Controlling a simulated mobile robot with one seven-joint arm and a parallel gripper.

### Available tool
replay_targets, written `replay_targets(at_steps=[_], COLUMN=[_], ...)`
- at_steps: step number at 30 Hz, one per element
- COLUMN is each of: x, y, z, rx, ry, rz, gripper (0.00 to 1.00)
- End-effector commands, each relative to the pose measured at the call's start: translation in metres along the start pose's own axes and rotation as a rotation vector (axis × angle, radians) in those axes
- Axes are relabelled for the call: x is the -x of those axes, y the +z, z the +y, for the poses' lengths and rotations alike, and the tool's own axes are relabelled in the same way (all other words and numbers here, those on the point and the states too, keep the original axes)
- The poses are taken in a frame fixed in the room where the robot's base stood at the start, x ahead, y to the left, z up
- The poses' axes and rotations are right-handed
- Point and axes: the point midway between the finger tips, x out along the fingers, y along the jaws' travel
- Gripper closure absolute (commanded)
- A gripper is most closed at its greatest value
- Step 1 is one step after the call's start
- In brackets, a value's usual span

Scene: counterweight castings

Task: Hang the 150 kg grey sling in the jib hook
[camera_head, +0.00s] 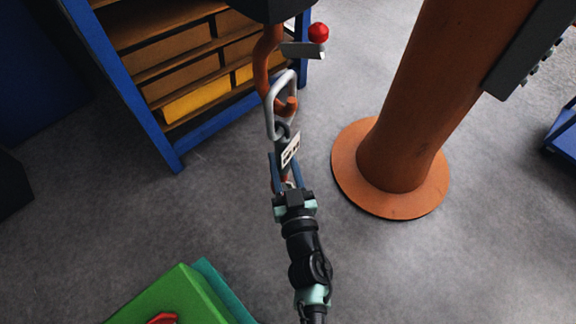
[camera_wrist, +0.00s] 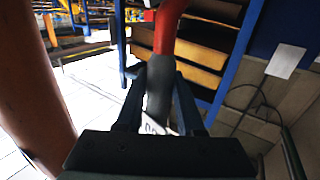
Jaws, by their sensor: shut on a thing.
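The jib hook (camera_head: 267,58) is orange and hangs from a dark block at the top of the head view; its shank also shows in the wrist view (camera_wrist: 169,28). The grey sling (camera_head: 271,118) has a long metal link at its top and a white tag (camera_head: 290,149) with unreadable print. The link overlaps the hook's bowl and tip; I cannot tell whether it bears on the hook. My gripper (camera_head: 283,170) is shut on the sling below the link. In the wrist view the grey sling part (camera_wrist: 159,88) stands between the two fingers.
A grey latch with a red knob (camera_head: 318,33) sits right of the hook. The orange jib column (camera_head: 400,150) stands on a round base to the right. A blue shelf rack (camera_head: 165,140) with bins is behind left. A green block (camera_head: 175,296) lies at front left.

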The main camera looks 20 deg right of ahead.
Motion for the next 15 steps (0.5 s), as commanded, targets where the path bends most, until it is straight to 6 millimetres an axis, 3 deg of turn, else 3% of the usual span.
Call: replay_targets(at_steps=[15], x=[-0.009], y=[0.024], z=[-0.005], rx=[0.0], ry=[-0.002], rz=[0.01], gripper=[1.0])
